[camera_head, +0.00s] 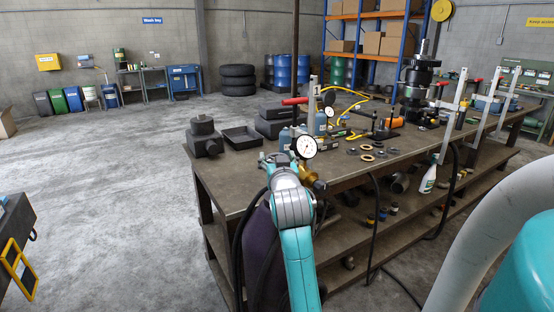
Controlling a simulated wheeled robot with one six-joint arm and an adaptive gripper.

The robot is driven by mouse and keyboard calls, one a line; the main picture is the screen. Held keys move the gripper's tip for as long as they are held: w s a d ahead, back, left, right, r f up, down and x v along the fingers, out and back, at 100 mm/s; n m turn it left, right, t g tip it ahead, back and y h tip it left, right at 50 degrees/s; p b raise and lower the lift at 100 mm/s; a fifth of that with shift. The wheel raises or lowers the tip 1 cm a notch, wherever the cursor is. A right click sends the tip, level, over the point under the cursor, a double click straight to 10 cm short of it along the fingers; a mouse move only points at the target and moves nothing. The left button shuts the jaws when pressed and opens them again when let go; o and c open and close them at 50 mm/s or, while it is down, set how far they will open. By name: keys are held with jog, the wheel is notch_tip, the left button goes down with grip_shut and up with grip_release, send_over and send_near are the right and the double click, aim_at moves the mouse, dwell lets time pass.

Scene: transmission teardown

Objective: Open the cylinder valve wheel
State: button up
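A dark purple gas cylinder (260,245) stands at the near left end of the workbench, partly behind my teal arm. Brass valve fittings (314,182) show just right of my wrist, at the cylinder's top. A round white-faced gauge (304,146) is above them. I cannot make out the valve wheel; my wrist covers the area around the cylinder's top. My arm reaches up from the bottom middle, and its end (277,160) is beside the gauge, over the cylinder's top. I cannot make out the fingers or whether they touch anything.
The workbench (235,183) runs back to the right, with a black tray (241,139), a dark block-shaped part (203,138), rings and a tall gear assembly (418,85). Black hoses hang beside the cylinder and bench. Open floor (110,190) lies left. A yellow-framed item (18,268) is at lower left.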

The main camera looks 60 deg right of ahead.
jog(key=n+t+y, duration=0.3)
jog(key=t+y, duration=0.1)
jog(key=shift+s+d+n, duration=0.15)
jog(key=shift+n, duration=0.25)
jog(key=shift+n+t+y, duration=0.7)
jog(key=shift+n+y, duration=0.2)
jog(key=shift+y, duration=0.4)
jog(key=shift+n+t+y, duration=0.7)
jog(key=shift+n+y, duration=0.2)
jog(key=shift+y, duration=0.7)
jog(key=o, duration=1.1)
jog(key=shift+o, duration=0.2)
